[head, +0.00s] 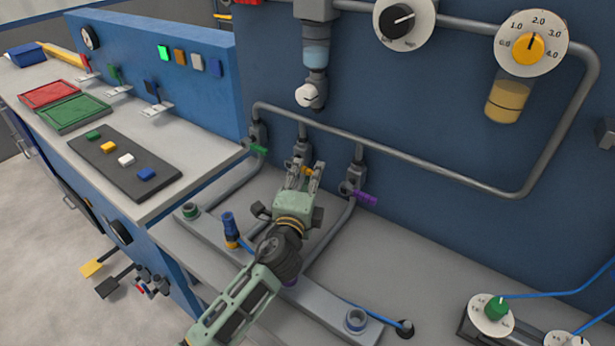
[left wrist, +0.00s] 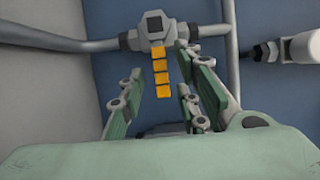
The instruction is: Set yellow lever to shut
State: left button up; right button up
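The yellow lever (head: 307,171) sits on the middle valve of three on the pipes at the blue wall, partly hidden by my left gripper in the head view. In the left wrist view the yellow lever (left wrist: 161,72) is a segmented bar below a grey valve body (left wrist: 154,29), in line with the gap between my fingers. My left gripper (head: 304,176) is close to the lever, its fingers apart on either side of it. I cannot tell whether any finger touches it. My right gripper is in neither view.
A green lever (head: 259,150) is on the valve to the left and a purple lever (head: 365,198) on the valve to the right. A blue-topped bottle-like piece (head: 229,227) stands left of my wrist. Pipes run close around the gripper.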

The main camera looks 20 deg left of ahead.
pick_arm(q)
jog(key=s, duration=1.2)
jog(key=shift+d, duration=0.25)
jog(key=shift+f, duration=0.1)
